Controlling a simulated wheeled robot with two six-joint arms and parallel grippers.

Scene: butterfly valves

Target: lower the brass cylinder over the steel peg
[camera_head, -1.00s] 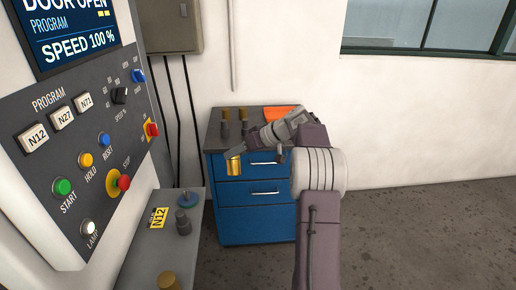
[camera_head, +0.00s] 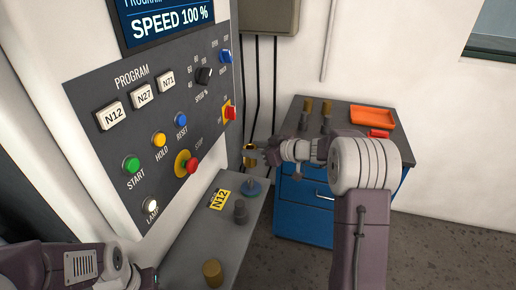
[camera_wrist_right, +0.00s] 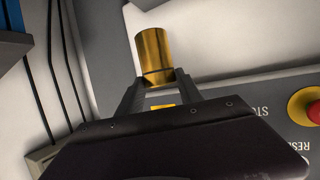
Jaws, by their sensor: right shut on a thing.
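The brass cylinder (camera_head: 249,157) is in the jaws of my right gripper (camera_head: 256,153), upright in the head view. The right wrist view also shows the brass cylinder (camera_wrist_right: 153,50) between the fingertips of the right gripper (camera_wrist_right: 158,80). A short steel peg (camera_head: 250,183) stands on a blue round base on the grey ledge. The cylinder is above the peg in the picture and apart from it. My left arm shows at the lower left, but its gripper is out of view.
The control panel (camera_head: 150,120) rises at the left. A blue cabinet (camera_head: 305,208) holds brass-topped pieces and an orange tray (camera_head: 371,116).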

